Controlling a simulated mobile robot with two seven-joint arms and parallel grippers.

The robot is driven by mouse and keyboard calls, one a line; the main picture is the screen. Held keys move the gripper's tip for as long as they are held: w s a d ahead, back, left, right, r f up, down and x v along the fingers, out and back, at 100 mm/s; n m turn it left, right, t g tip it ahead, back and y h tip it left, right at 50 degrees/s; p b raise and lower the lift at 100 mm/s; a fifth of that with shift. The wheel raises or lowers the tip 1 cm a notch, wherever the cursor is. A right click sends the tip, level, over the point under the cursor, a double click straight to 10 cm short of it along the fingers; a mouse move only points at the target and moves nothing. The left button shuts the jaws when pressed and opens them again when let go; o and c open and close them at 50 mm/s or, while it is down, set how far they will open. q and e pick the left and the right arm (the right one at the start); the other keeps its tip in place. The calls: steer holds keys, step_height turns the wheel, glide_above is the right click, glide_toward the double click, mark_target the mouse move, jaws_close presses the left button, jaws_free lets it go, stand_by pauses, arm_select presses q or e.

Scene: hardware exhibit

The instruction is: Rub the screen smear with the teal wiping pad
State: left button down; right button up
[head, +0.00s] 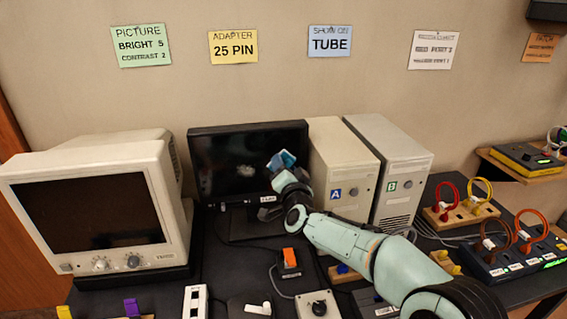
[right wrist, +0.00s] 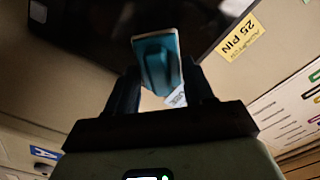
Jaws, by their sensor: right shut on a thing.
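The flat black screen (head: 220,150) stands upright at the back middle, with a pale grey smear (head: 245,170) near its centre. My right gripper (head: 280,170) is shut on the teal wiping pad (head: 287,158), in front of the screen's right part and to the right of the smear. In the right wrist view the teal pad (right wrist: 157,60) sits between the fingers, with the dark screen (right wrist: 110,25) beyond it. I cannot tell whether the pad touches the screen. The smear is not visible in the right wrist view. My left gripper is not in view.
A beige CRT monitor (head: 90,205) stands left of the screen. Computer towers A (head: 338,165) and B (head: 392,165) stand close on its right. An orange-topped switch (head: 289,260), a grey knob box (head: 318,305) and cables lie in front. Cable boards (head: 462,210) stand at right.

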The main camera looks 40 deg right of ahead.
steer(key=shift+s+a, duration=0.15)
steer(key=shift+s, duration=0.05)
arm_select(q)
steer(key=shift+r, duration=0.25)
arm_select(e)
steer(key=v, duration=0.3)
stand_by(0.5)
